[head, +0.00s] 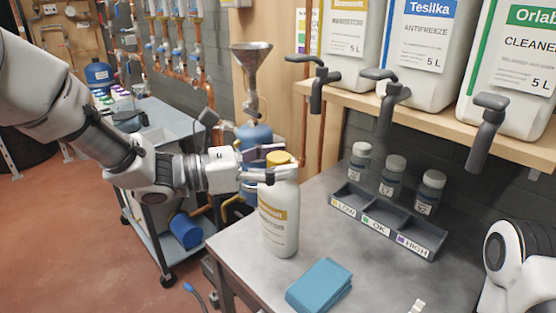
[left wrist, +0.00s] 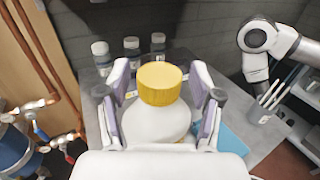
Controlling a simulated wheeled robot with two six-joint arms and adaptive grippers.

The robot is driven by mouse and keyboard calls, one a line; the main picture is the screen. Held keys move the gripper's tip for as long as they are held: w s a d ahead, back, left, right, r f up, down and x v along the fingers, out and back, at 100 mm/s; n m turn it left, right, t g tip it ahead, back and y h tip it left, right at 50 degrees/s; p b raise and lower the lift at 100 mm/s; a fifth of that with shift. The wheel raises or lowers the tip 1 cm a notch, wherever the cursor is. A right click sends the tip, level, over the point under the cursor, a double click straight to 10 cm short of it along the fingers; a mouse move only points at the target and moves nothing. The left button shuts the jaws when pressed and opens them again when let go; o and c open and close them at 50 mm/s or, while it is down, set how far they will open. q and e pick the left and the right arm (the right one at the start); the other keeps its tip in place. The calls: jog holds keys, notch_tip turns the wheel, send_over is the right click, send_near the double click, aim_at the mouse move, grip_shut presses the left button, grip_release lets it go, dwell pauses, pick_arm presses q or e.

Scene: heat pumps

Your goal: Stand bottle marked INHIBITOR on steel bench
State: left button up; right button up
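A white bottle (head: 278,222) with a yellow cap stands upright on the steel bench (head: 375,268), close to its left edge. Its yellow-banded label is partly readable and ends in letters like "BITOR". My left gripper (head: 277,162) is at the top of the bottle, its fingers on either side of the cap and neck. In the left wrist view the bottle's yellow cap (left wrist: 160,84) sits between the spread fingers, with gaps beside it. My right arm (head: 520,262) shows at the right edge; its fingers cannot be made out.
A dark tray (head: 390,225) marked LOW, OK and HIGH lies behind the bottle, with three small capped bottles by it. A blue block (head: 319,286) lies in front. Large 5 L containers with taps stand on the wooden shelf (head: 430,118) above. A funnel (head: 251,60) is behind.

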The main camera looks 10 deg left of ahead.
pick_arm(q)
jog(key=v, duration=1.2)
jog(key=shift+r, duration=0.1)
